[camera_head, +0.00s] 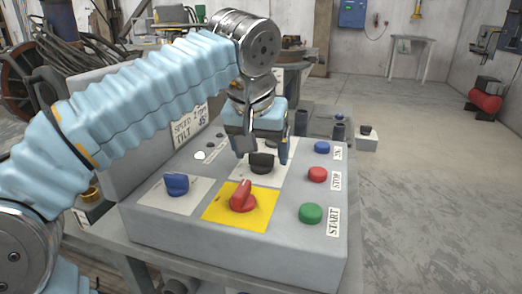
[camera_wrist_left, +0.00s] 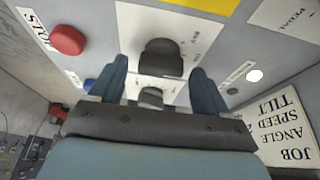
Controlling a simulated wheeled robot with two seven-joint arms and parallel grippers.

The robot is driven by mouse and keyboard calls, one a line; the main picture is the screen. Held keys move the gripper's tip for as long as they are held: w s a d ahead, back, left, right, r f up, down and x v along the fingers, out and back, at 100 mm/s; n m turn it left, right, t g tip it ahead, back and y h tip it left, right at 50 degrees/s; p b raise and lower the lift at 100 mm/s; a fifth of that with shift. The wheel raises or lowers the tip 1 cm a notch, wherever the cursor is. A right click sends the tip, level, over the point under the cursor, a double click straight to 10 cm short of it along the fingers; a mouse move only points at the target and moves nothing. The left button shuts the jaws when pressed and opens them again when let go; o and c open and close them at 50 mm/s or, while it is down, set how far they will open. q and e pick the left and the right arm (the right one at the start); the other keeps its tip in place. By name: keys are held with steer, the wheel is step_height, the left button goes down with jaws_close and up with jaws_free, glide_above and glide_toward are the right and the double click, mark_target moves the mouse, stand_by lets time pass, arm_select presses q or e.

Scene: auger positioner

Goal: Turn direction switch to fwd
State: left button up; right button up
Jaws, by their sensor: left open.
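A grey control panel (camera_head: 290,240) stands in front of me. A black rotary knob (camera_head: 262,163) sits on a white plate in its middle; I cannot read the plate's marks. In the left wrist view the same black knob (camera_wrist_left: 160,60) lies just ahead, between the fingertip lines. A second, smaller dark knob (camera_wrist_left: 151,96) shows between the fingers. My left gripper (camera_head: 263,152) points down over the white plate, open and empty, its fingers to either side behind the black knob. I cannot tell whether they touch anything. My right gripper is not in view.
A red switch (camera_head: 242,197) on a yellow plate and a blue switch (camera_head: 177,185) are close by. Blue, red and green (camera_head: 311,214) buttons line the right side. A raised sign board (camera_head: 120,120) stands at the left. Open floor (camera_head: 430,180) is at the right.

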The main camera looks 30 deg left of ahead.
arm_select(q)
steer(key=c, duration=1)
steer(key=shift+c, duration=0.2)
steer(key=shift+m, duration=0.4)
steer(key=m+h+p, duration=0.1)
steer(key=m, duration=0.2)
steer(key=shift+r+m+h, duration=0.1)
steer(key=shift+m+h, duration=0.3)
steer(key=shift+m+h+p, duration=0.8)
steer(key=shift+m+p, duration=0.05)
steer(key=shift+m, duration=1.35)
steer(key=o, duration=1)
